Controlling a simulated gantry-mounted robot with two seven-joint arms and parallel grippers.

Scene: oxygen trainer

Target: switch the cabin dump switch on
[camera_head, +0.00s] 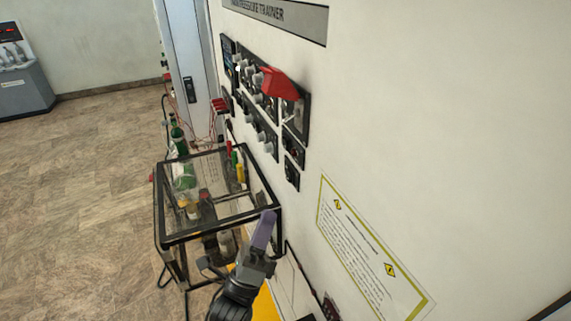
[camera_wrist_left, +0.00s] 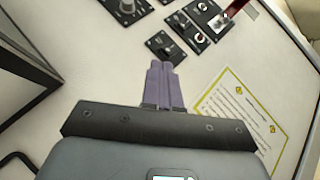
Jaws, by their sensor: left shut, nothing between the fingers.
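A red switch cover (camera_head: 281,82) sticks out from the black control panel (camera_head: 292,112) on the white wall in the head view. A dark red part (camera_wrist_left: 238,7) shows at the top edge of the left wrist view. I cannot read which switch is the cabin dump switch. Small black switch plates (camera_head: 291,172) sit below the cover, and some show in the left wrist view (camera_wrist_left: 164,46). My left gripper (camera_head: 264,230), with purple fingers, is shut and empty, below the panel and apart from it. Its closed fingertips (camera_wrist_left: 160,65) point towards the lower plates. My right gripper is not in view.
A clear box with a black frame (camera_head: 215,223) stands left of my left gripper, with bottles in it. A yellow-bordered notice (camera_head: 365,250) is on the wall to the right. Several knobs (camera_head: 262,137) project from the panel. Open floor lies to the left.

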